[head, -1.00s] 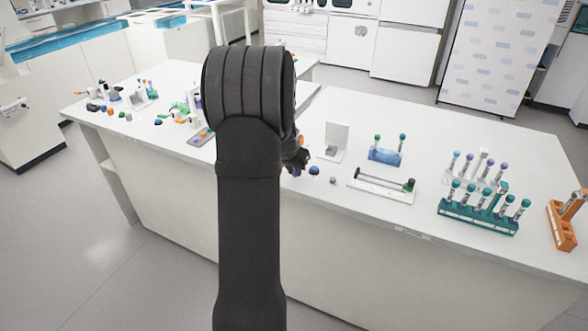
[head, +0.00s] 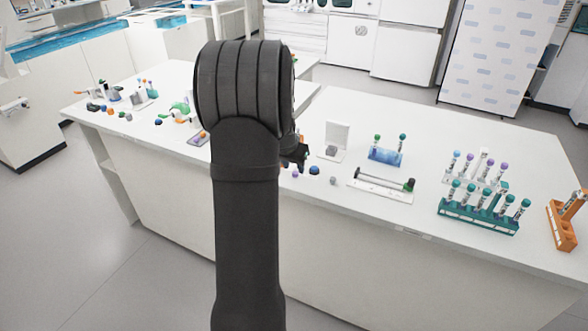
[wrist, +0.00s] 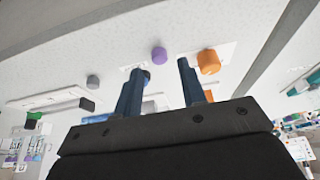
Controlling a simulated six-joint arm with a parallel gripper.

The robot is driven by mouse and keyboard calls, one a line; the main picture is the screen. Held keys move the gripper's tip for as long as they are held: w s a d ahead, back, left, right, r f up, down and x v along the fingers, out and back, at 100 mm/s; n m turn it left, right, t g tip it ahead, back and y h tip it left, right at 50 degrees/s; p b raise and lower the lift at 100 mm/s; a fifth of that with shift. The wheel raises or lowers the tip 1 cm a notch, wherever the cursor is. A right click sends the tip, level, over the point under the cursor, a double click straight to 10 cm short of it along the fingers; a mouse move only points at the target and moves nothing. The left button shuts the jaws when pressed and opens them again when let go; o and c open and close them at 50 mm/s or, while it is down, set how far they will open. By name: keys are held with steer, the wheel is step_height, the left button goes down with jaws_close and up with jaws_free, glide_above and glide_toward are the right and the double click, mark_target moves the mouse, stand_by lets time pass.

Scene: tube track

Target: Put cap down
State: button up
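My gripper (wrist: 160,67) is open, with two blue-grey fingers apart and nothing between them. In the head view my gripper (head: 301,153) is partly hidden behind my arm, above the bench. A purple cap (wrist: 159,55) rests on the bench just beyond the fingertips; it also shows in the head view (head: 295,174). An orange cap (wrist: 208,62) is just right of the right finger. A dark blue cap (head: 314,170) lies right of the purple one and is partly behind the left finger in the wrist view. A grey cap (head: 333,180) sits further right.
A white rail fixture (head: 382,187) with a dark rod lies right of the caps. Behind it are a blue rack (head: 385,156) with two tubes and a white upright stand (head: 337,138). A green rack (head: 478,216) holds several tubes at right. The bench's front edge is close to the caps.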

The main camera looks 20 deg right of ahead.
steer(key=v, duration=0.9)
steer(key=shift+r, duration=0.35)
steer(key=shift+s+a, duration=0.1)
steer(key=x, duration=1.2)
steer(key=shift+r, duration=1.25)
steer(key=shift+f, duration=0.1)
